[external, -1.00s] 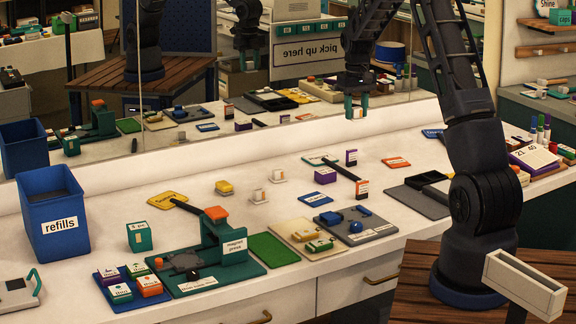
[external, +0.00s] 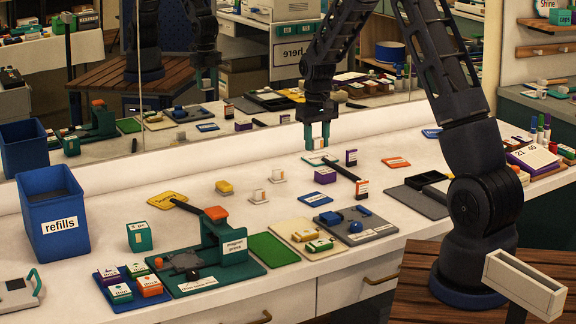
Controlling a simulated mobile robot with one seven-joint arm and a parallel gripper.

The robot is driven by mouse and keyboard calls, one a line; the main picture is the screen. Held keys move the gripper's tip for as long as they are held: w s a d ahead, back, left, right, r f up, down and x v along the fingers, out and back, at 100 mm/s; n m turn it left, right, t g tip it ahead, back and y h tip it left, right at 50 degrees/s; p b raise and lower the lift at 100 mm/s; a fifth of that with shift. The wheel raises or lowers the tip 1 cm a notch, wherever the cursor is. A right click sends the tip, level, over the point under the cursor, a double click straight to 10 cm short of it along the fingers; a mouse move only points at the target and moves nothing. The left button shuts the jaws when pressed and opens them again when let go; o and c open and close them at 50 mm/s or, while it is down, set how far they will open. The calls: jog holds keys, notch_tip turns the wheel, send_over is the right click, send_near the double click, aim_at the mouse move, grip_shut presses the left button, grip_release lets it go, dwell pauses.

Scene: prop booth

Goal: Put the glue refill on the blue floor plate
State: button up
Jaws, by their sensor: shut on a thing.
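My gripper (external: 317,146) points down over the back middle of the counter, above a pale plate with a green edge. Its teal fingers are close together on something small that I cannot make out. I cannot tell whether it is the glue refill. A blue tray (external: 107,277) at the front left holds several small coloured, labelled boxes.
A blue refills bin (external: 55,215) stands at the left. A teal magnet press (external: 222,245) stands at centre front. A black-handled tool (external: 343,171) and a purple block (external: 351,157) are close to the gripper. A mirror runs behind the counter.

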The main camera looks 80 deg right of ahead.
aim_at(316, 198)
notch_tip(316, 198, down, 14)
jog(key=shift+f, duration=0.15)
dwell(0.4)
jog(key=shift+f, duration=0.15)
jog(key=o, duration=1)
jog(key=shift+c, duration=0.2)
